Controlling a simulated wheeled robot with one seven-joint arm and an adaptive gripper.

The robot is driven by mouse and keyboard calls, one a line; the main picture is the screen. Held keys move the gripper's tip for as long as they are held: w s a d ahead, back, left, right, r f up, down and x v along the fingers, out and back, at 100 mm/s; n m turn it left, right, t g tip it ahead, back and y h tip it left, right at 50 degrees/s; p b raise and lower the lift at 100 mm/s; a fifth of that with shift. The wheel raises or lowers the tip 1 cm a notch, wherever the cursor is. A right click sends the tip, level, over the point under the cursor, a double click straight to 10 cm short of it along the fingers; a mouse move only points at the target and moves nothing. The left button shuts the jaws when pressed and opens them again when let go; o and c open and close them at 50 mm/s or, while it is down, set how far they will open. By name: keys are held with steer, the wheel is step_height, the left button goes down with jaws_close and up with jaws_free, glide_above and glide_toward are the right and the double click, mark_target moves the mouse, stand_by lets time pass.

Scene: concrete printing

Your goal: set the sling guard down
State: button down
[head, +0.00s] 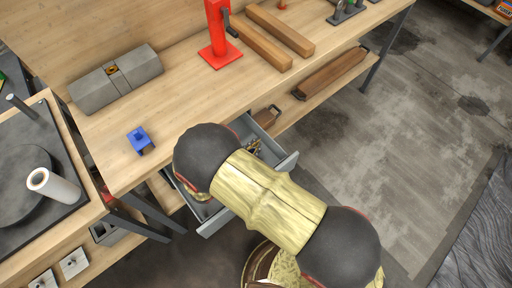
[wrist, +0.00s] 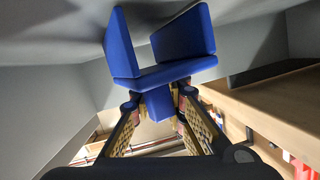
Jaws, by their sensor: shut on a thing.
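A blue piece with two upright flanges and a stub, which I take for the sling guard (wrist: 165,76), shows in the wrist view. My gripper (wrist: 158,102) is shut on its stub, one finger on each side. Grey surfaces lie close around the guard, looking like the inside of the drawer; I cannot tell whether it touches them. In the head view my arm covers my gripper and the guard, over the open grey drawer (head: 288,164) under the bench. A smaller blue block (head: 140,141) sits on the bench's left front part.
The wooden bench (head: 185,105) holds a grey block (head: 117,78), a red stand (head: 219,45) and two wooden bars (head: 263,40). Small items lie in the drawer. A side table at left carries a white cylinder (head: 52,185). Floor at right is clear.

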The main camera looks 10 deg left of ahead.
steer(key=c, duration=1.8)
jaws_free()
steer(key=shift+f, duration=0.1)
steer(key=shift+o, duration=0.2)
steer(key=shift+s+a+r, duration=0.1)
steer(key=shift+r, duration=0.15)
steer(key=p+v, duration=0.3)
steer(key=v, duration=0.8)
steer(key=shift+s+a+r+p, duration=0.1)
steer(key=shift+s+a+p, duration=0.05)
steer(key=shift+s+p, duration=0.2)
steer(key=shift+r, duration=0.1)
